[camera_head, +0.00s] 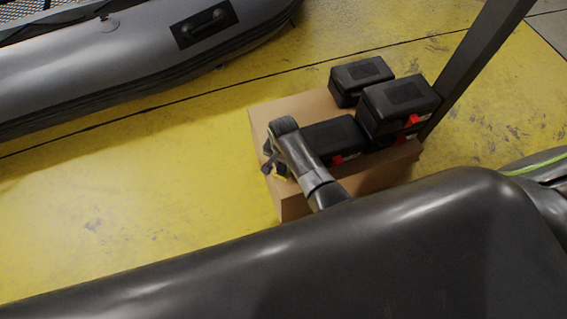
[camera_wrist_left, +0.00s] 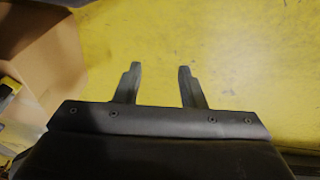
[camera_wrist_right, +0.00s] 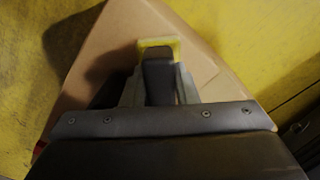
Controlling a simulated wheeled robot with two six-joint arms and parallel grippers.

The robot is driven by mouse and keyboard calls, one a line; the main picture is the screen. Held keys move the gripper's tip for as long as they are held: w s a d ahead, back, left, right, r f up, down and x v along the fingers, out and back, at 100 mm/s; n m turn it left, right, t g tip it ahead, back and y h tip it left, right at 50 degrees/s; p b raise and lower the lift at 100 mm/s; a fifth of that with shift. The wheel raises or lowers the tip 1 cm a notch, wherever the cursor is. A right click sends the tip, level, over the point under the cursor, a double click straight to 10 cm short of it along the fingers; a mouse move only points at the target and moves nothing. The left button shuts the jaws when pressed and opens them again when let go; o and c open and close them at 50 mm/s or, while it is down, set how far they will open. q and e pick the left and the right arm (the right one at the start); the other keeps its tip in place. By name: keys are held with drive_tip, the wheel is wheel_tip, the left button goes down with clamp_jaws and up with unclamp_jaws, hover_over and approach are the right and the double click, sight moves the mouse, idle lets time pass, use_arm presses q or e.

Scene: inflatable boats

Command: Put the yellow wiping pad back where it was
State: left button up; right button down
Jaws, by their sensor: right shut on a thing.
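The yellow wiping pad (camera_wrist_right: 170,44) shows in the right wrist view as a yellow edge with a black part, perhaps its handle, between my fingers. My right gripper (camera_wrist_right: 160,82) is shut on it, above the top of a cardboard box. In the head view my right gripper (camera_head: 272,164) is at the left end of that box (camera_head: 262,117), with only a sliver of yellow (camera_head: 283,178) showing. Whether the pad touches the box top, I cannot tell. My left gripper (camera_wrist_left: 158,82) is open and empty above the yellow floor, and is not clearly seen in the head view.
Several black cases with red latches (camera_head: 400,100) stand on the box, close to my right gripper. A dark post (camera_head: 480,65) rises to their right. A grey inflatable boat (camera_head: 110,60) lies at the upper left. The floor left of the box is clear.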

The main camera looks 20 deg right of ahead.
drive_tip(key=shift+f, duration=0.1)
drive_tip(key=c, duration=1.1)
unclamp_jaws()
drive_tip(key=shift+c, duration=0.2)
use_arm(q)
drive_tip(key=shift+w, duration=0.1)
use_arm(e)
wheel_tip(320, 180, up, 6)
drive_tip(key=p, duration=0.3)
drive_tip(key=shift+r, duration=0.25)
wheel_tip(320, 180, up, 4)
drive_tip(key=shift+f+p, duration=0.2)
drive_tip(key=shift+p, duration=0.35)
use_arm(q)
wheel_tip(320, 180, down, 8)
drive_tip(key=s+a+g+y, duration=0.1)
drive_tip(key=s+a, duration=0.1)
drive_tip(key=shift+s+f+p, duration=0.25)
drive_tip(key=shift+s+p, duration=0.05)
use_arm(e)
drive_tip(key=shift+r, duration=1.05)
